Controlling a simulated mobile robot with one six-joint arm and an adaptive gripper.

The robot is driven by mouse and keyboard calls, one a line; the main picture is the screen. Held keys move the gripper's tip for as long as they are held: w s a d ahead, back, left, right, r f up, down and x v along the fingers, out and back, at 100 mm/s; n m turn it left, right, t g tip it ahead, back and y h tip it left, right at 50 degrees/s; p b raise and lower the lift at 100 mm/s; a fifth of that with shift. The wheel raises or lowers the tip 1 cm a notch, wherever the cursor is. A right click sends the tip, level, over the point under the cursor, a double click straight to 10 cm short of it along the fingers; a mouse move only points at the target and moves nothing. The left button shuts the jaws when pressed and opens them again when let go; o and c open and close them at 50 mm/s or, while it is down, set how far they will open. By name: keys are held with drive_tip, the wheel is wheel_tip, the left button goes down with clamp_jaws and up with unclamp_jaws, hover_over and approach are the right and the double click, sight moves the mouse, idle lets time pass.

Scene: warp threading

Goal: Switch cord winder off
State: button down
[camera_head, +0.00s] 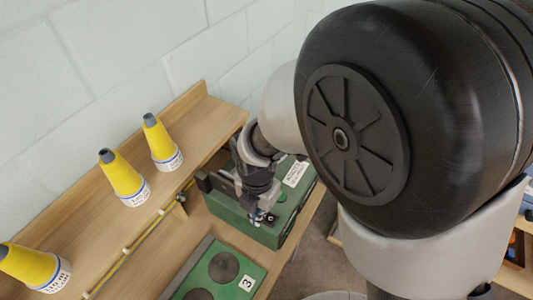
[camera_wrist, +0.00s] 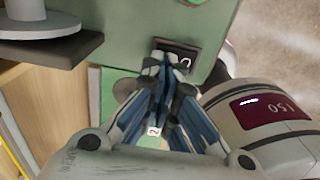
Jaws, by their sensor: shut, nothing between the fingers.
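The cord winder is a green box (camera_head: 240,223) with a white label, standing at the far end of the wooden bench. In the wrist view its green face (camera_wrist: 125,22) fills the top, and a black rocker switch (camera_wrist: 184,56) with a white mark is set near its edge. My gripper (camera_head: 259,217) is at the near end of the box. In the wrist view my gripper (camera_wrist: 165,66) is shut and empty, its fingertips over the left part of the switch. The fingers partly hide the switch, so I cannot tell whether they touch it or which way it is set.
Yellow cord cones (camera_head: 122,178) stand on the wooden ledge at left. A green plate (camera_head: 251,271) with dark round discs and a label 3 lies in front of the winder. A grey round part (camera_wrist: 40,24) on a dark bar (camera_wrist: 62,53) sits left of my fingers.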

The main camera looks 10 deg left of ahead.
drive_tip(key=shift+f, duration=0.1)
drive_tip(key=shift+a+f, duration=0.1)
drive_tip(key=shift+f, duration=0.3)
drive_tip(key=shift+r, duration=0.15)
drive_tip(key=shift+d, duration=0.2)
drive_tip(key=shift+s+d+r, duration=0.25)
drive_tip(key=shift+d, duration=0.25)
wheel_tip(320, 180, up, 14)
drive_tip(key=a+p, duration=0.1)
drive_tip(key=p, duration=0.5)
drive_tip(key=shift+w+a+p, duration=0.35)
drive_tip(key=shift+a+p, duration=0.05)
drive_tip(key=shift+f, duration=0.1)
